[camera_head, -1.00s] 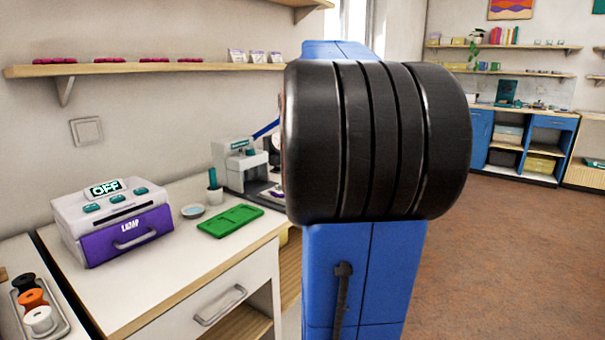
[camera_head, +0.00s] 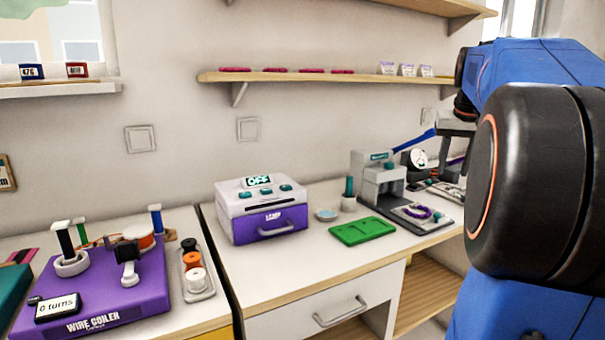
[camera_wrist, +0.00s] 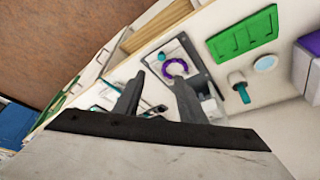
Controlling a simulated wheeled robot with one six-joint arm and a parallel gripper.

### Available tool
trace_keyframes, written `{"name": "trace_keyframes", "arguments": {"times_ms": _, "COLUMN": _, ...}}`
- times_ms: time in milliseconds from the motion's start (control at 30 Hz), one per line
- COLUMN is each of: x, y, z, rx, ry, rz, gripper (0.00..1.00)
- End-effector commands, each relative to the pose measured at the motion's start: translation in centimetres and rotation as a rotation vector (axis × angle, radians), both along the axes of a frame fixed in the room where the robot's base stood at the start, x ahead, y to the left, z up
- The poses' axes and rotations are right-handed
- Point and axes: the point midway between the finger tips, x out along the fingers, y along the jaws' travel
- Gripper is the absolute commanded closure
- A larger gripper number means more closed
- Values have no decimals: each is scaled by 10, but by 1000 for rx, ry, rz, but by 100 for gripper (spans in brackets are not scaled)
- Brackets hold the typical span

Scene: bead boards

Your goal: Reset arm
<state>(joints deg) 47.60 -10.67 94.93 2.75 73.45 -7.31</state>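My arm (camera_head: 535,75), blue with a thick black joint, fills the right side of the head view. My gripper (camera_wrist: 158,76) shows in the wrist view with its two dark fingers apart and nothing held between them. It points down over the workbench, above the grey press machine (camera_head: 378,172). A purple ring-shaped piece (camera_wrist: 176,67) lies on the press's plate beyond the fingertips. It also shows in the head view (camera_head: 420,212). My fingertips are not clearly visible in the head view.
A purple-and-white box machine (camera_head: 262,212) reading OFF and a green tray (camera_head: 362,231) stand on the white bench. A purple wire coiler (camera_head: 95,295) reading 0 turns and a spool tray (camera_head: 207,292) are at left. A wall shelf (camera_head: 330,76) hangs above.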

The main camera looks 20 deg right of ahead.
Motion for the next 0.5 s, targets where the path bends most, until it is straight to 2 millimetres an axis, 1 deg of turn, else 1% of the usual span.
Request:
{"name": "trace_keyframes", "arguments": {"times_ms": 133, "x": 1, "y": 4, "z": -1, "rx": 0, "ry": 0, "rz": 5, "gripper": 63}}
{"name": "trace_keyframes", "arguments": {"times_ms": 167, "x": 1, "y": 7, "z": -2, "rx": 0, "ry": -1, "rz": 10, "gripper": 63}}
{"name": "trace_keyframes", "arguments": {"times_ms": 233, "x": 3, "y": 22, "z": -6, "rx": -1, "ry": -1, "rz": 29, "gripper": 63}}
{"name": "trace_keyframes", "arguments": {"times_ms": 267, "x": 4, "y": 30, "z": -9, "rx": 0, "ry": -1, "rz": 41, "gripper": 63}}
{"name": "trace_keyframes", "arguments": {"times_ms": 367, "x": 7, "y": 66, "z": -23, "rx": -2, "ry": -2, "rz": 93, "gripper": 63}}
{"name": "trace_keyframes", "arguments": {"times_ms": 400, "x": 7, "y": 83, "z": -30, "rx": -2, "ry": -2, "rz": 117, "gripper": 63}}
{"name": "trace_keyframes", "arguments": {"times_ms": 467, "x": 7, "y": 107, "z": -40, "rx": -4, "ry": -4, "rz": 152, "gripper": 63}}
{"name": "trace_keyframes", "arguments": {"times_ms": 500, "x": 5, "y": 123, "z": -48, "rx": -3, "ry": -3, "rz": 176, "gripper": 63}}
